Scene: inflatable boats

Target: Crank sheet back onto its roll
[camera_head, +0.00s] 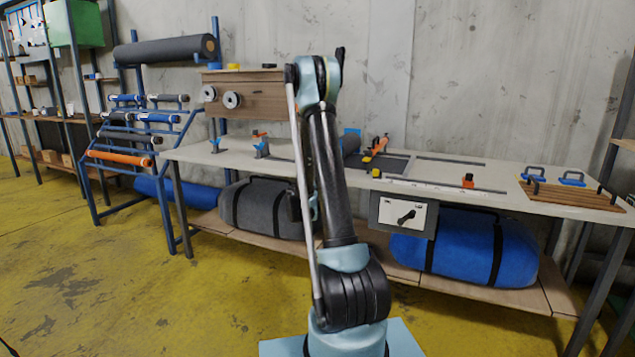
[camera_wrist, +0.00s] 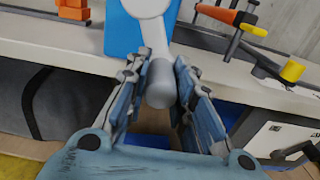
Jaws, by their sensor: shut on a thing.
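In the wrist view, a light grey crank arm (camera_wrist: 152,35) stands in front of a blue end plate (camera_wrist: 122,32) at the bench edge. Its grey cylindrical handle (camera_wrist: 161,84) points toward me. My gripper (camera_wrist: 155,95) has one finger on each side of this handle and is shut on it. In the head view, my arm hides the gripper and crank. A dark grey roll (camera_head: 350,143) shows partly just right of my arm on the bench. A dark flat sheet (camera_head: 388,163) lies on the bench beside it.
The long bench (camera_head: 455,178) carries an orange and yellow clamp (camera_head: 378,150), also in the wrist view (camera_wrist: 235,20), and a slatted wooden board (camera_head: 570,200). A control box (camera_head: 404,215) hangs at its front. Grey (camera_head: 262,207) and blue (camera_head: 470,247) bundles lie below.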

